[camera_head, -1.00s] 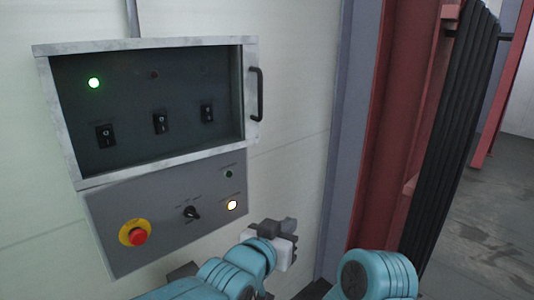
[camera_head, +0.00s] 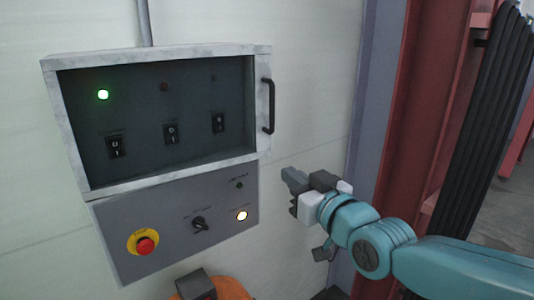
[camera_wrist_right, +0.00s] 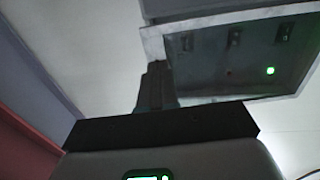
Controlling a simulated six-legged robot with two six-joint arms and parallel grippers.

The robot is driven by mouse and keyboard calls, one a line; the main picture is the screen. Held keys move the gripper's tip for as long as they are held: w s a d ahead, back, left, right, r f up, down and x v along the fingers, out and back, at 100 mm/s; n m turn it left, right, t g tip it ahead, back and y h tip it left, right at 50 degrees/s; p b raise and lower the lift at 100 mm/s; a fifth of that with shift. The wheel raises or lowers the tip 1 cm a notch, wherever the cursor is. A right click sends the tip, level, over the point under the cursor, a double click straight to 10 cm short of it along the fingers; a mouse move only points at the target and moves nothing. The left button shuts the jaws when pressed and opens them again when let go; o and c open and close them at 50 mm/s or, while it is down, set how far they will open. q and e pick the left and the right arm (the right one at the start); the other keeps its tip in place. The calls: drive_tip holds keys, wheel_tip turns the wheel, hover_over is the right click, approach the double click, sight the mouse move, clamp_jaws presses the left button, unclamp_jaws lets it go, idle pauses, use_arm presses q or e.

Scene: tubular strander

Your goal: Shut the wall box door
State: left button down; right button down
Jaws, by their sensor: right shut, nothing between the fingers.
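The wall box (camera_head: 160,55) hangs on the pale wall in the head view, with a worn white frame around a dark recessed-looking panel. A black door handle (camera_head: 269,106) stands on the frame's right side. How far the door is from shut I cannot tell. My right gripper (camera_head: 292,180) is below and right of the handle, apart from the box, its fingers together and empty. In the right wrist view the shut fingers (camera_wrist_right: 156,86) point toward a corner of the white frame (camera_wrist_right: 155,43). My left gripper is not in view.
Below the box is a grey control panel (camera_head: 178,222) with a red stop button (camera_head: 145,245), a knob and a lit lamp. A red steel column (camera_head: 425,110) and black cables (camera_head: 490,110) stand at right. An orange object (camera_head: 230,289) shows at the bottom edge. Wall right of the handle is clear.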

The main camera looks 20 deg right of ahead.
sight(259, 151)
drive_tip(key=p+x, duration=0.4)
drive_tip(key=x, duration=0.6)
drive_tip(key=shift+w, duration=0.35)
drive_tip(key=shift+w+a, duration=0.25)
drive_tip(key=shift+a, duration=0.05)
drive_tip(key=shift+d, duration=0.15)
